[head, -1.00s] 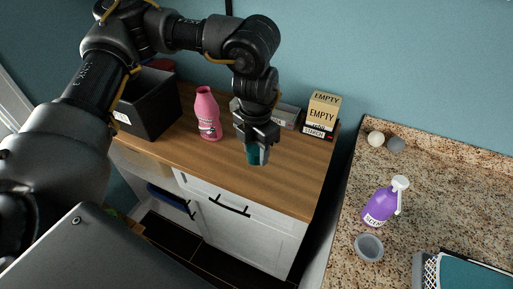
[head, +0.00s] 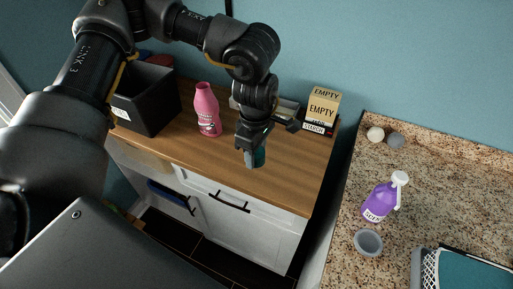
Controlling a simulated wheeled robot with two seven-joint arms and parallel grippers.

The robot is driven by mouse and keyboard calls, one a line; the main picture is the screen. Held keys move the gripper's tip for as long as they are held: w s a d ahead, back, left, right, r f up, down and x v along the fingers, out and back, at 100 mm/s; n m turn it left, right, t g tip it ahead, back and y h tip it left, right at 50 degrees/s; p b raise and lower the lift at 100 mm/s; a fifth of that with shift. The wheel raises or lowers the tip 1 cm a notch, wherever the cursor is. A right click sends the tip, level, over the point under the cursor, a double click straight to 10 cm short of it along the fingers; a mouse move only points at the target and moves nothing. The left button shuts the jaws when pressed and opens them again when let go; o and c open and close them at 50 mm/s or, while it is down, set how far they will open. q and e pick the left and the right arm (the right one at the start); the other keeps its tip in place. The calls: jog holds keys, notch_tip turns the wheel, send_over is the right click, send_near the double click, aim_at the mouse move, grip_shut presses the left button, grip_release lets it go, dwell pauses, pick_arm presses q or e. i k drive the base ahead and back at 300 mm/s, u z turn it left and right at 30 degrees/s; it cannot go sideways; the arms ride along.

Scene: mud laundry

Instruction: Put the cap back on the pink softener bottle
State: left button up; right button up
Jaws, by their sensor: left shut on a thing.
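The pink softener bottle (head: 207,112) stands upright and uncapped on the wooden top of the cabinet, left of my left gripper. My left gripper (head: 251,158) points down over the wooden top, to the right of the bottle and apart from it. It is shut on a teal cap (head: 260,156), which is partly hidden by the fingers. I cannot tell exactly how high the cap is above the wood. My right gripper is not in view.
A black bin (head: 148,103) stands left of the bottle. Behind the gripper lies a grey tray (head: 287,112), with boxes (head: 322,108) marked EMPTY and STARCH to its right. On the granite counter (head: 432,190) are a purple spray bottle (head: 380,202) and a grey bowl (head: 368,242).

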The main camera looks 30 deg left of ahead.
aim_at(206, 106)
jog(key=k, duration=1)
jog(key=u, duration=2.35)
jog(key=i, duration=1.3)
jog(key=z, duration=1.85)
